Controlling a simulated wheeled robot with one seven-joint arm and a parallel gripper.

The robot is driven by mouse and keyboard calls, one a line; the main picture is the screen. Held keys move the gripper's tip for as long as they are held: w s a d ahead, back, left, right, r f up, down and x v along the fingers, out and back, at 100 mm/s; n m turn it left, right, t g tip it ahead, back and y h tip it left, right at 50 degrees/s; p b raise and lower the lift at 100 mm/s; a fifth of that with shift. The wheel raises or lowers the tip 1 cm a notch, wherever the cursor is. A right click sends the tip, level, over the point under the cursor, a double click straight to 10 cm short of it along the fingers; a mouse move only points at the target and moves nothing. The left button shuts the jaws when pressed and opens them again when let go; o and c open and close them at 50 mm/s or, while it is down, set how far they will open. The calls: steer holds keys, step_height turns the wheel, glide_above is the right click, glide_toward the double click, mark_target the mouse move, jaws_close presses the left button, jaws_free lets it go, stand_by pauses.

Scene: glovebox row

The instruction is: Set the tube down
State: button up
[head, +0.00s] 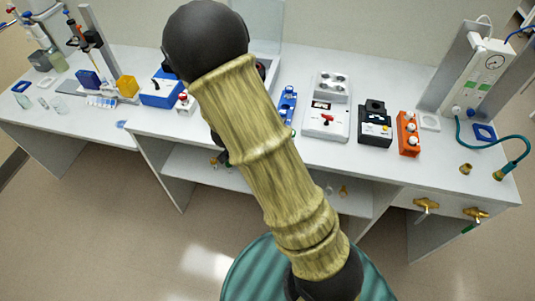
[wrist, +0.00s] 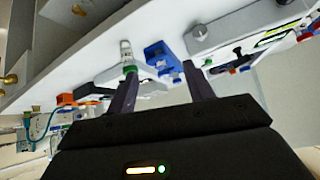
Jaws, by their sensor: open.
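A small white, tube-like piece with a green band (wrist: 127,54) shows at the bench surface in the wrist view; I cannot tell for sure that it is the tube. It lies just past the tip of one finger, beside a blue rack-like holder (wrist: 158,55). The blue holder also shows in the head view (head: 287,103). My gripper (wrist: 163,78) is open, its two dark fingers apart, with nothing clearly held between them. In the head view my arm hides the gripper and part of the bench.
The white bench (head: 75,118) carries a white device with a red knob (head: 326,121), a black device (head: 375,127) and an orange block (head: 408,134). A panel with a gauge (head: 487,75) and a green hose (head: 500,146) stand right. Glassware and a yellow box (head: 127,86) are left.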

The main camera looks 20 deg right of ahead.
steer(key=s+a+r+n+g+y, duration=0.1)
steer(key=s+r+n+y, duration=0.1)
steer(key=s+r+n, duration=0.3)
steer(key=s+a+r+n+g+y, duration=0.1)
steer(key=s+r+n, duration=0.4)
steer(key=s, duration=0.6)
steer(key=g+y, duration=0.1)
steer(key=y, duration=0.1)
steer(key=shift+s+y, duration=0.3)
